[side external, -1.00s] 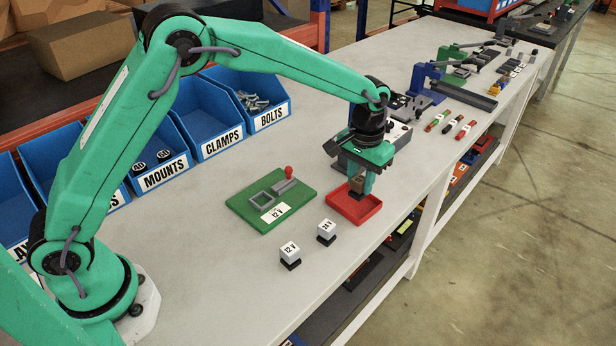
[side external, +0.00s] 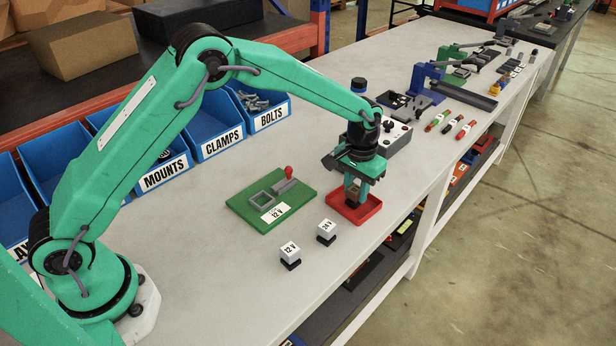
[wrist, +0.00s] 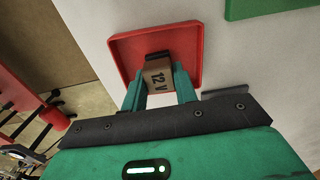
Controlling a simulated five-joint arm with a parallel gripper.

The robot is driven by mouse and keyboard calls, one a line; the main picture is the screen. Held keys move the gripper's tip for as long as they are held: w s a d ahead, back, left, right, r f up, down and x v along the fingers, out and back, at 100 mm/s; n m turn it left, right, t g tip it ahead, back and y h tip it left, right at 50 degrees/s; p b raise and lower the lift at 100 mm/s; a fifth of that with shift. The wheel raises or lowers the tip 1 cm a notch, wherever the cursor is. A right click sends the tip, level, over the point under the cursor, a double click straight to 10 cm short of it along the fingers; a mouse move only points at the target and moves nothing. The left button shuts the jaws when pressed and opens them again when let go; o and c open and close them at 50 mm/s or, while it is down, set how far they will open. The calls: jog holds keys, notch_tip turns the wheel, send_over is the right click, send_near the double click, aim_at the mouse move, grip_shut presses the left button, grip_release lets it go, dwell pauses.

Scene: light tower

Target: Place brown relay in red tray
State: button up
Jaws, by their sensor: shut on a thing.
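The brown relay (wrist: 158,78) is held between the two fingers of my gripper (wrist: 160,88); its face reads "12 V" and it has a dark base. The red tray (wrist: 122,47) lies under it in the wrist view. In the side view my gripper (side external: 356,192) is low over the red tray (side external: 372,209), with the brown relay (side external: 351,197) between the fingers, inside the tray's outline. I cannot tell whether the relay's base touches the tray floor.
A green board (side external: 242,203) with a grey frame, red-knobbed lever and "12 V" label lies left of the tray. Two white relays, 12 V (side external: 290,251) and 24 V (side external: 326,228), stand in front. A grey control box (side external: 397,137) stands behind. The table edge is close on the right.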

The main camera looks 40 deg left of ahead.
aim_at(356, 188)
jog(key=shift+f, duration=0.2)
jog(key=o, duration=1)
jog(key=shift+c, duration=0.2)
jog(key=shift+r, duration=0.1)
notch_tip(356, 188, up, 12)
jog(key=shift+r, duration=0.2)
dwell(0.4)
